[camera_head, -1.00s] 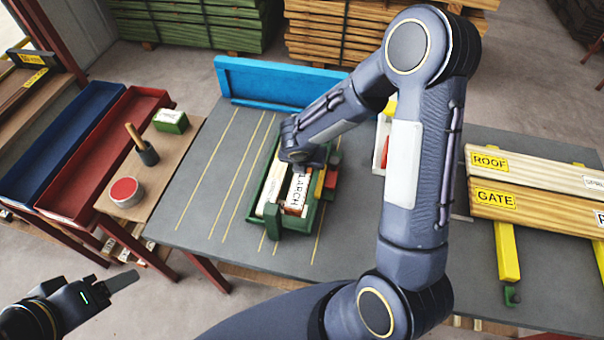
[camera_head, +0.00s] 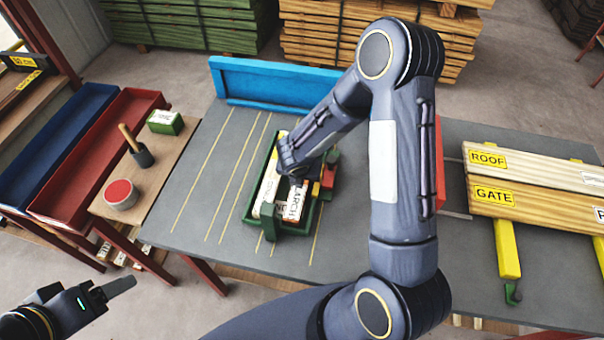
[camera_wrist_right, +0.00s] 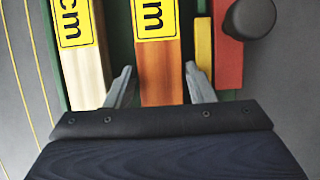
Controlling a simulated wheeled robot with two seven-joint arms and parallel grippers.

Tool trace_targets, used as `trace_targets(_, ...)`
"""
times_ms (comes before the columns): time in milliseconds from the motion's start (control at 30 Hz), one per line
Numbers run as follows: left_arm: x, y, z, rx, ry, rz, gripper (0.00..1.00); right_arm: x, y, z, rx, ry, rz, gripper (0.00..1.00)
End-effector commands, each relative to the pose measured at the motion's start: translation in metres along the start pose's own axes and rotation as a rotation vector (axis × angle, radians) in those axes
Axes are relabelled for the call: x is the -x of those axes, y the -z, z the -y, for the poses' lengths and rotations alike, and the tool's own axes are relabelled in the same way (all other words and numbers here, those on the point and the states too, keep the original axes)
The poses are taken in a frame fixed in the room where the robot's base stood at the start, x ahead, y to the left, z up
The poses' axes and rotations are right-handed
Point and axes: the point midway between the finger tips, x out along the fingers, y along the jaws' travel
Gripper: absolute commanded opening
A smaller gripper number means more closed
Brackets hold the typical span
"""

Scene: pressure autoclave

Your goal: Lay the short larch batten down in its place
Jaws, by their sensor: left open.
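The larch batten (camera_head: 290,204), with a white end label reading LARCH, lies between other pieces in a green tray (camera_head: 251,219) on the grey table. In the right wrist view the batten (camera_wrist_right: 159,78) is reddish brown with a yellow label ending in "m". My left gripper (camera_head: 122,286) is open and empty at the lower left, away from the table.
Red and yellow blocks (camera_head: 328,180) sit at the tray's right side. A blue-walled stand (camera_head: 275,82) is behind it. Boards marked ROOF and GATE (camera_head: 520,180) lie on yellow supports at the right. A side bench (camera_head: 150,180) holds a red-topped tin (camera_head: 121,194). The table left of the tray is clear.

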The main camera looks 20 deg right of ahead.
Motion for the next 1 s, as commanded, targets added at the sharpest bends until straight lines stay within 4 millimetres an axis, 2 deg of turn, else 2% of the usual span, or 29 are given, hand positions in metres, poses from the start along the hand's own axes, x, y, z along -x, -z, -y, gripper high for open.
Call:
trace_targets(267,0.004,0.002,-0.002,0.0,0.0,0.0,0.63,0.009,-0.002,0.0,-0.001,0.0,0.002,0.5)
trace_targets(700,0.013,0.006,-0.006,0.0,0.0,0.0,0.63,0.098,-0.002,0.0,-0.001,-0.003,0.003,0.5)
trace_targets(933,0.015,0.008,-0.007,0.0,0.0,0.0,0.63,0.122,-0.002,0.001,-0.011,0.001,0.001,0.5)
trace_targets(1000,0.015,0.008,-0.007,0.0,0.0,0.0,0.63,0.13,-0.004,0.007,-0.074,0.004,-0.001,0.5)
